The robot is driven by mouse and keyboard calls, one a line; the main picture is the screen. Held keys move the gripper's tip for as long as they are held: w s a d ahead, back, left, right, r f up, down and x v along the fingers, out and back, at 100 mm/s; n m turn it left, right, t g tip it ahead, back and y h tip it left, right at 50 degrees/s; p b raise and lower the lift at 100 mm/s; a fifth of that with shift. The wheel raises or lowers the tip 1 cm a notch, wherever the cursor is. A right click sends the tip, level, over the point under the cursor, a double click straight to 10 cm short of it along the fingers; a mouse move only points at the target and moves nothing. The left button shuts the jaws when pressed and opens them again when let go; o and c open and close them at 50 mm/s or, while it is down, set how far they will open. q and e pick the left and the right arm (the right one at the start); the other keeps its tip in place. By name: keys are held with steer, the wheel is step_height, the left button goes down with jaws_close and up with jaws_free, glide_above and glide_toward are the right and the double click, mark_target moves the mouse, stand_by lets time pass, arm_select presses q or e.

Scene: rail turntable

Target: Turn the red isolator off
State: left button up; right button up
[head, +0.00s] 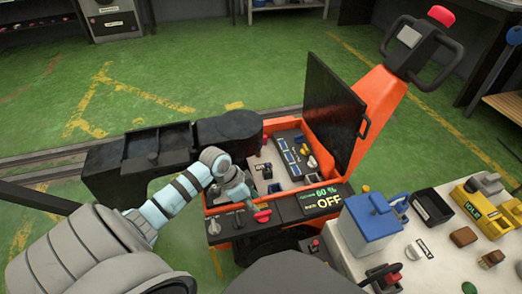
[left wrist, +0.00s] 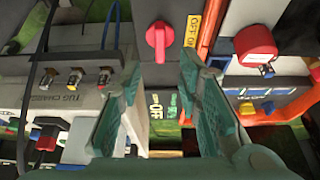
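The red isolator (head: 262,215) is a small red rotary knob on the dark front panel of the orange machine (head: 375,95). In the left wrist view the red isolator (left wrist: 159,38) shows straight ahead, its grip lying along the picture's vertical, beside a yellow label with ON and OFF. My left gripper (head: 238,192) is over the panel's left part, just left of the knob. In the left wrist view my left gripper (left wrist: 157,75) has its two fingers spread apart with nothing between them, and the knob lies beyond the tips. My right gripper does not show.
The panel display (head: 322,199) reads 60 % and OFF. The open black lid (head: 333,103) stands over the compartment. A side table (head: 428,262) at right holds a blue-lidded box (head: 371,217) and several small items.

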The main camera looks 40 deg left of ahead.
mark_target(262, 213)
arm_select(q)
steer(key=b+x, duration=0.2)
steer(key=x, duration=0.3)
steer(key=shift+f, duration=0.4)
steer(key=shift+b+x, duration=0.55)
steer(key=shift+x, duration=0.25)
steer(key=shift+w+d+f, duration=0.1)
steer(key=shift+w+f, duration=0.1)
steer(key=shift+f, duration=0.05)
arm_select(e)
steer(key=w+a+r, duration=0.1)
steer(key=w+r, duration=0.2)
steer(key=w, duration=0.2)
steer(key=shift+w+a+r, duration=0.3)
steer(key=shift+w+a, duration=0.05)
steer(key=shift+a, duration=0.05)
arm_select(q)
steer(key=shift+c, duration=0.2)
jaws_close()
